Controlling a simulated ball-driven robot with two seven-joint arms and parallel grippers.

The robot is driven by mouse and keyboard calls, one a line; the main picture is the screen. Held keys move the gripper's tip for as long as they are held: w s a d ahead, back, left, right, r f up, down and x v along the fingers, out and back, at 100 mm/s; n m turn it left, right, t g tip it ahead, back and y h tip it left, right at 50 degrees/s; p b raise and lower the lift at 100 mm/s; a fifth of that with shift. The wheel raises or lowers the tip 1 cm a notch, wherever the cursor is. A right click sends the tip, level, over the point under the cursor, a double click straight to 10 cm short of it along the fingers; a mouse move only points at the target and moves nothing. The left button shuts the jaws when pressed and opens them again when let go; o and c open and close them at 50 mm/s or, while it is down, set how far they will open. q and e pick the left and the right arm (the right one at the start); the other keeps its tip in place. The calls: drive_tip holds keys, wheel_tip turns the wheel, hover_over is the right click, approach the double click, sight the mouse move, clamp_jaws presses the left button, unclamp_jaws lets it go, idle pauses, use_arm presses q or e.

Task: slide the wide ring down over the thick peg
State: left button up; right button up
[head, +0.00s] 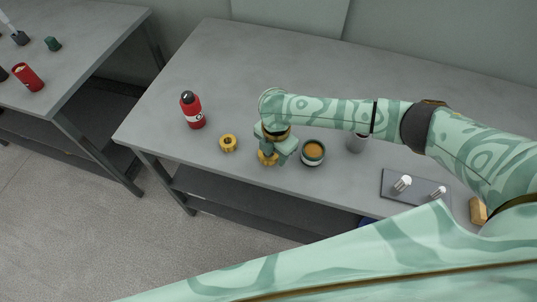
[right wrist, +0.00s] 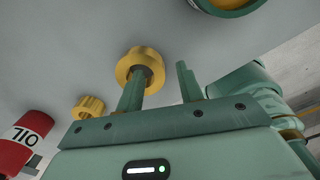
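My right gripper (head: 272,150) points down at a yellow ring (head: 267,159) near the table's front edge. In the right wrist view the gripper (right wrist: 160,82) has its two fingers apart. One finger overlaps the hole of that ring (right wrist: 127,66); I cannot tell whether it is inside it. A second yellow ring (head: 228,136), with a notched rim, lies to the left and also shows in the right wrist view (right wrist: 88,101). Two pale pegs, a thicker one (head: 402,184) and a thinner one (head: 438,192), stand on a dark plate (head: 391,176) at the right.
A red bottle (head: 191,112) stands at the left. A wooden block (head: 478,211) lies at the far right. The table's back left is clear.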

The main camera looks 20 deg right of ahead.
drive_tip(key=shift+f, duration=0.65)
use_arm(q)
drive_tip(key=shift+s+f, duration=0.2)
drive_tip(key=shift+f, duration=0.05)
use_arm(e)
drive_tip(key=shift+r, duration=0.1)
clamp_jaws()
use_arm(q)
drive_tip(key=shift+s, duration=0.1)
